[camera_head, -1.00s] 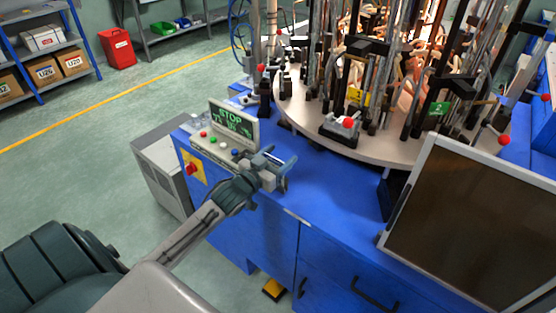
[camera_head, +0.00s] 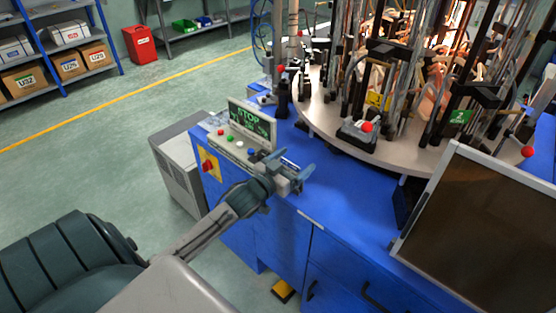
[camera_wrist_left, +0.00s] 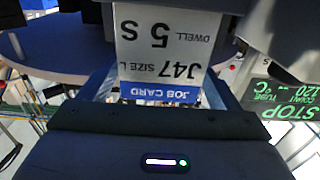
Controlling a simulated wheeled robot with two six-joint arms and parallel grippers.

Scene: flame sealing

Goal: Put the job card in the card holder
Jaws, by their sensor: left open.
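The job card (camera_wrist_left: 165,50) fills the top middle of the left wrist view. It is a white card with dark print, upside down in the picture, with a blue strip reading "JOB CARD". My left gripper (camera_head: 291,172) is open beside the right end of the control panel, above the blue bench. In the left wrist view its fingers stand on either side of the card's blue end. I cannot make out a card holder for certain, or whether the card sits in one. My right gripper is not in view.
The control panel (camera_head: 238,146) with its STOP screen and buttons is close by my left gripper. A round table (camera_head: 335,128) crowded with rods and fixtures stands behind. A dark framed panel (camera_head: 485,225) is at the right. The bench top (camera_head: 345,195) between is partly clear.

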